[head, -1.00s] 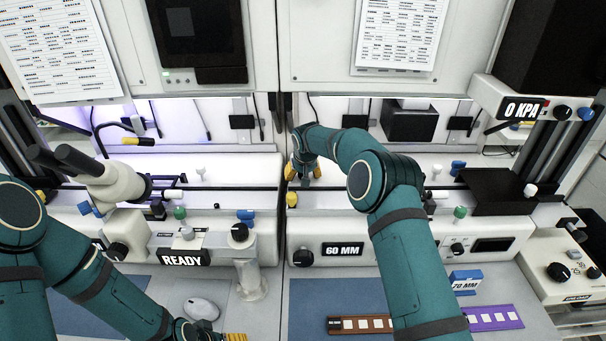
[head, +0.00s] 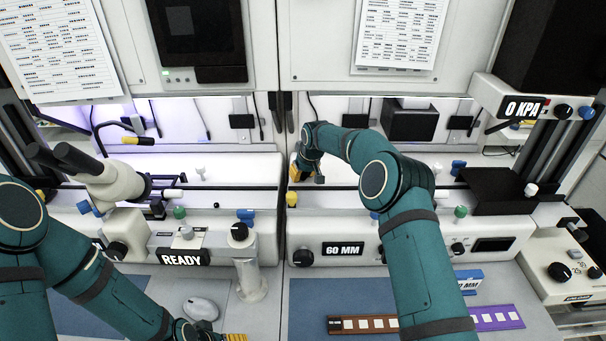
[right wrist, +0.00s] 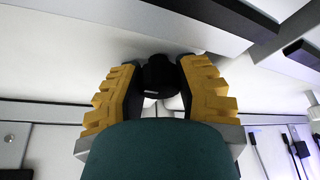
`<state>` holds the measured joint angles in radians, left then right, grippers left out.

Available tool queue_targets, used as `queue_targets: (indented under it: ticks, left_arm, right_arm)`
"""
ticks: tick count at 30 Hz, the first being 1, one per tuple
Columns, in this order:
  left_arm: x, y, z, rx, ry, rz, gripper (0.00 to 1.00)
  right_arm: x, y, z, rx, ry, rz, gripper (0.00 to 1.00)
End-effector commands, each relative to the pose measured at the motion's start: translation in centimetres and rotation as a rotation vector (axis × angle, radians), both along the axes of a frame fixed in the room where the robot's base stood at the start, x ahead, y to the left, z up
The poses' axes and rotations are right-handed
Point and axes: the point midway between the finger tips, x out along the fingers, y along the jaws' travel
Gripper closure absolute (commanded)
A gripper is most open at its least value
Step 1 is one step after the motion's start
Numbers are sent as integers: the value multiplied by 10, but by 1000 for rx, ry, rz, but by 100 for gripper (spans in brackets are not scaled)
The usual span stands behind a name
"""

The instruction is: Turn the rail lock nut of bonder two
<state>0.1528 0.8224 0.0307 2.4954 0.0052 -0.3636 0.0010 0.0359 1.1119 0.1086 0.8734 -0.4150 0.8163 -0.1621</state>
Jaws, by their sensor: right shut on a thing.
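Bonder two is the right machine, with the 60 MM display (head: 343,249) on its white front. My right gripper (head: 303,174) is at the left end of its rail, with the wrist above it. In the right wrist view its yellow-padded fingers (right wrist: 158,88) are on either side of a round black nut (right wrist: 157,72), shut on it. This appears to be the rail lock nut; in the head view the gripper hides it. My left gripper (head: 232,337) is at the bottom edge, partly cut off, its jaws unclear.
A yellow knob (head: 292,199) is just in front of my right gripper. Bonder one, with the READY sign (head: 182,257), stands on the left. A brown strip (head: 362,324), a purple strip (head: 496,318) and a blue 70 MM block (head: 468,279) lie on the bench by my right arm.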

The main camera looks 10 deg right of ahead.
Motion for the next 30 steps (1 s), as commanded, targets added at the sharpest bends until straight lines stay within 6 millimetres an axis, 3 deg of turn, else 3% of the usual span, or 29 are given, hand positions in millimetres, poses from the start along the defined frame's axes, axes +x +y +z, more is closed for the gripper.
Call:
queue_targets:
  ticks: [13,14,16,30]
  left_arm:
    - [0,0,0,0,0,0,34]
    - [0,0,0,0,0,0,34]
    - [0,0,0,0,0,0,34]
    - [0,0,0,0,0,0,34]
  right_arm:
    - [-1,0,-2,-1,3,51,100]
    - [-1,0,-2,-1,4,51,57]
    - [-1,0,-2,-1,3,51,34]
    - [-1,1,-1,0,1,48,34]
